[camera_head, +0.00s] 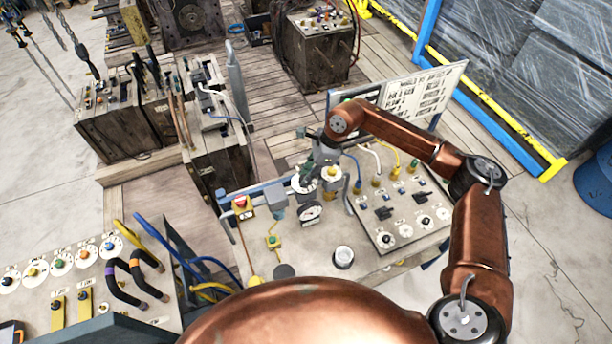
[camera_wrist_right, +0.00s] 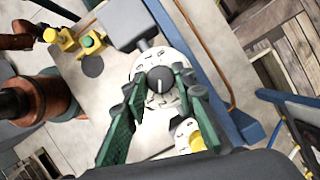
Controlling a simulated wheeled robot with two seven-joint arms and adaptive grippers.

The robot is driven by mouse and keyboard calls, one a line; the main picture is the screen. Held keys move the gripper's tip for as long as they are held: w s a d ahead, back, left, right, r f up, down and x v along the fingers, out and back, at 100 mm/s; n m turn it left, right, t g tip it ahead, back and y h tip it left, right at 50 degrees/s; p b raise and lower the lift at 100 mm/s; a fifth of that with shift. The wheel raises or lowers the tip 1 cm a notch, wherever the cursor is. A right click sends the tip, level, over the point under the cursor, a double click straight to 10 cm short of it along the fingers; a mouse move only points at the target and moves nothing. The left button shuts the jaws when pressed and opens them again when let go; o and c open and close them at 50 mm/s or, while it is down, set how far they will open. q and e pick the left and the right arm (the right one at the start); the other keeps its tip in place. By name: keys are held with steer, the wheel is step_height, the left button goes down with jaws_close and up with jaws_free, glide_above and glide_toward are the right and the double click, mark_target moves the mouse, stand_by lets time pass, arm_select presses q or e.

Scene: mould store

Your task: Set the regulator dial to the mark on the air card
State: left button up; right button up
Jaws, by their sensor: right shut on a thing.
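The regulator dial (camera_head: 303,185) is a white scale plate with a dark grey knob, on the left part of the grey bench panel. In the right wrist view, the dial (camera_wrist_right: 158,61) has a pale pointer line pointing roughly up in the picture. My right gripper (camera_head: 309,168), with green fingers, is over the dial. In the right wrist view, my right gripper (camera_wrist_right: 161,83) has its fingers on either side of the knob, shut on it. A white board with printed cards (camera_head: 400,99) stands behind the bench; I cannot tell which card is for air. My left gripper is not in view.
A round gauge (camera_head: 311,213) stands near the dial, and a yellow knob (camera_head: 331,172) sits close on its right. A red stop button (camera_head: 240,202) and a green-topped yellow valve (camera_head: 273,241) are left. A panel of switches and dials (camera_head: 408,208) fills the right side.

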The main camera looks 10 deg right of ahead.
steer(key=m+t+b, duration=0.1)
steer(key=m+b, duration=0.1)
steer(key=m, duration=0.1)
steer(key=m+t+b, duration=0.1)
steer(key=m+b, duration=0.1)
steer(key=m, duration=0.1)
steer(key=shift+s+f+h+b, duration=0.15)
steer(key=shift+h+b, duration=0.25)
steer(key=shift+a+m+t+h+b, duration=0.1)
steer(key=shift+m+t+h+b, duration=0.3)
steer(key=shift+m+b, duration=0.7)
steer(key=shift+a+m+t+h+b, duration=0.1)
steer(key=shift+m+t+h+b, duration=0.45)
steer(key=shift+m, duration=0.95)
steer(key=shift+r, duration=0.2)
steer(key=o, duration=1.1)
steer(key=shift+s, duration=0.1)
steer(key=shift+o, duration=0.2)
steer(key=shift+d+r, duration=0.1)
steer(key=shift+r, duration=0.1)
steer(key=v, duration=1.1)
steer(key=shift+d+r, duration=0.2)
steer(key=shift+r, duration=0.1)
steer(key=shift+g, duration=0.25)
